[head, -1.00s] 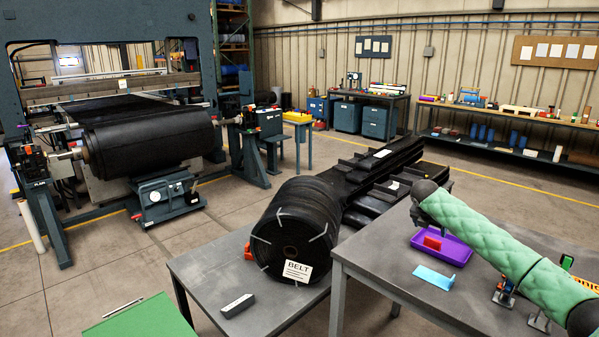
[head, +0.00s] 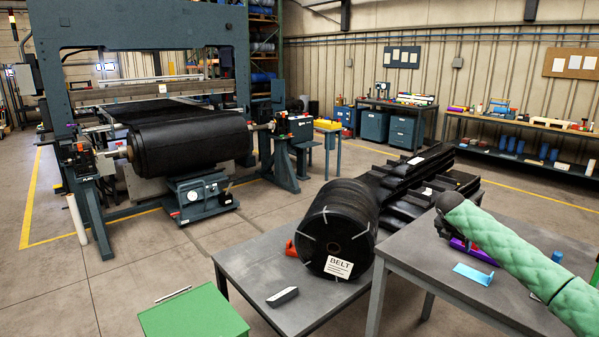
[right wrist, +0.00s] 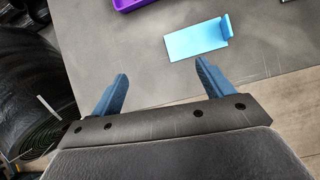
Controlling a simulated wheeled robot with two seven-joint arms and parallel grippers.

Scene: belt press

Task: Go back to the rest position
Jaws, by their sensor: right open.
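My right arm, in green padding, reaches in from the right of the head view. Its dark gripper (head: 441,226) is above the grey table at the right, over the purple tray (head: 483,257). In the right wrist view the two blue fingers of the right gripper (right wrist: 162,71) stand wide apart with nothing between them. A light blue bracket (right wrist: 197,40) lies on the table ahead of the fingertips, and it also shows in the head view (head: 474,274). My left gripper is in neither view.
A rolled black belt (head: 340,222) with a label stands on a lower grey table (head: 245,262). A dark block (head: 283,297) lies there. A green surface (head: 195,318) is at the front. A large press (head: 152,30) stands at the back left. Open floor lies at the left.

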